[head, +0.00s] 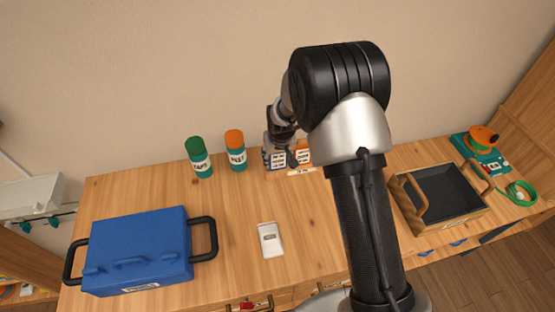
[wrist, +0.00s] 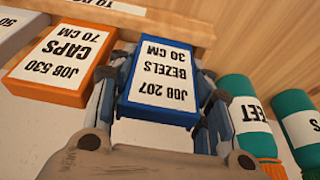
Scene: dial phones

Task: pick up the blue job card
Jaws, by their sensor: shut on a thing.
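The blue job card (wrist: 160,85) has a white label reading JOB 207 BEZELS 30 CM, upside down in the wrist view. My gripper (wrist: 165,95) is shut on it, one finger on each side. In the head view my gripper (head: 284,146) is at the back of the bench, and the card (head: 268,155) shows partly behind it. An orange card (wrist: 60,58), JOB 530 CAPS 70 CM, stands beside the blue one. A grey card (wrist: 14,35) is partly seen beyond it. I cannot tell whether the blue card is clear of its wooden holder (wrist: 178,30).
Two teal bottles, one green-capped (head: 200,160) and one orange-capped (head: 237,150), stand left of my gripper. A blue case (head: 137,250), a small white device (head: 270,240) and a wooden tray (head: 472,207) are on the bench (head: 220,215). My arm hides part of the bench.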

